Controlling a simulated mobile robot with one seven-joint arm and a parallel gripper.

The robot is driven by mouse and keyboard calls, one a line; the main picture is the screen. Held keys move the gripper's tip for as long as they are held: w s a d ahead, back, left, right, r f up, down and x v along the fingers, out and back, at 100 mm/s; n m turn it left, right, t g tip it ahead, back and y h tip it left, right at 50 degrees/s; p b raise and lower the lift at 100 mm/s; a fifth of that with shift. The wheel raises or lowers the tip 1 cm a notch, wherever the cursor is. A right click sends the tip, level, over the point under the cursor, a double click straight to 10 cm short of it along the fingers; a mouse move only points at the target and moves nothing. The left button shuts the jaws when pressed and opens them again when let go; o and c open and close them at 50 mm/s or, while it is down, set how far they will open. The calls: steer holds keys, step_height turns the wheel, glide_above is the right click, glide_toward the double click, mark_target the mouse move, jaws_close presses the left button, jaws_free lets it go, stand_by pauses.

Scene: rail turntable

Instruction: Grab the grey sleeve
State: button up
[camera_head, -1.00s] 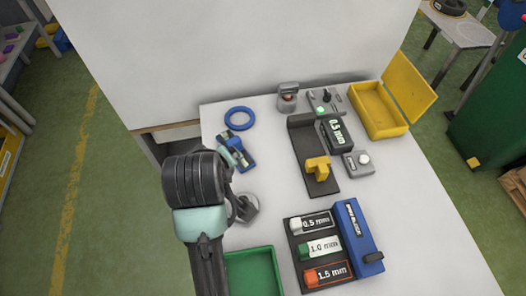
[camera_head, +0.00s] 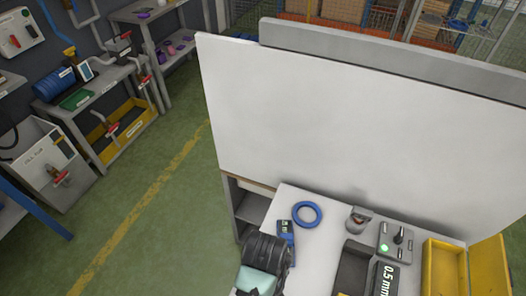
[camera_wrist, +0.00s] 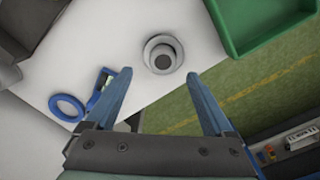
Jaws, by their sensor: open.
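A round grey piece with a dark centre (camera_wrist: 162,55), which looks like the grey sleeve, stands on the white table in the wrist view. My gripper (camera_wrist: 158,74) is open, its two blue fingers apart. In that view the piece appears between and just beyond the fingertips, with nothing held. I cannot tell its height distance from the fingers. In the head view this piece is out of sight, and only part of my arm shows at the bottom.
A blue ring (camera_head: 307,214) and a blue device (camera_head: 286,236) lie on the table (camera_head: 326,238). A green tray (camera_wrist: 262,22) is at upper right in the wrist view. A yellow bin (camera_head: 443,268) and a black 0.5 mm block (camera_head: 385,279) stand at right. A white panel (camera_head: 350,120) rises behind.

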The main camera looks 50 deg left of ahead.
steer(key=shift+s+a+f+p, duration=0.1)
steer(key=shift+f+p, duration=0.25)
steer(key=shift+f, duration=1.25)
steer(key=shift+s+f+p, duration=0.1)
steer(key=shift+f+p, duration=0.2)
steer(key=shift+f, duration=1.3)
steer(key=shift+r, duration=0.1)
jaws_close()
